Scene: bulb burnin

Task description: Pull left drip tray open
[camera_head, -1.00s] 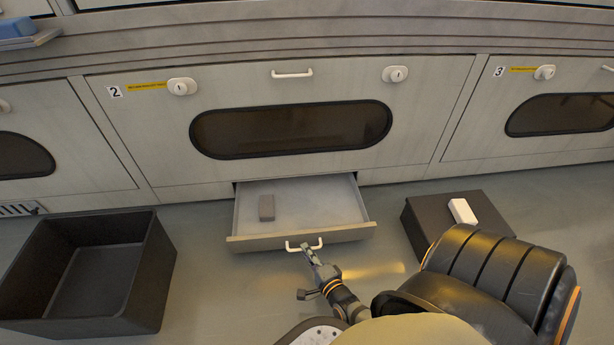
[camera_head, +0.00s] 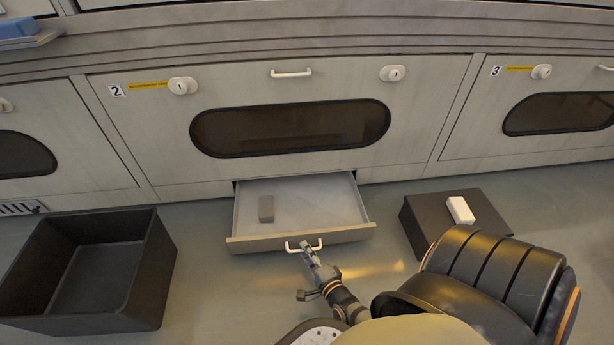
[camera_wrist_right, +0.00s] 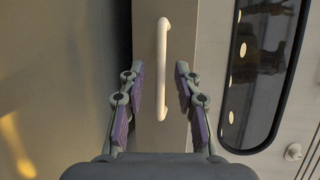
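The drip tray (camera_head: 340,203) is a shallow grey drawer below the door marked 2. It stands pulled out, with a small grey block (camera_head: 266,208) inside. Its white bar handle (camera_head: 290,248) is on the front and also shows in the right wrist view (camera_wrist_right: 162,60). My right gripper (camera_head: 307,252) is at this handle. In the right wrist view my right gripper (camera_wrist_right: 160,75) is open, its purple-padded fingers apart on either side of the handle, with gaps on both sides. My left gripper is not in view.
A black open bin (camera_head: 150,270) stands on the floor at the left. A dark box (camera_head: 425,225) with a white block (camera_head: 460,210) on it stands at the right. Door 2 (camera_head: 420,120) is shut above the tray. Bare floor lies between bin and tray.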

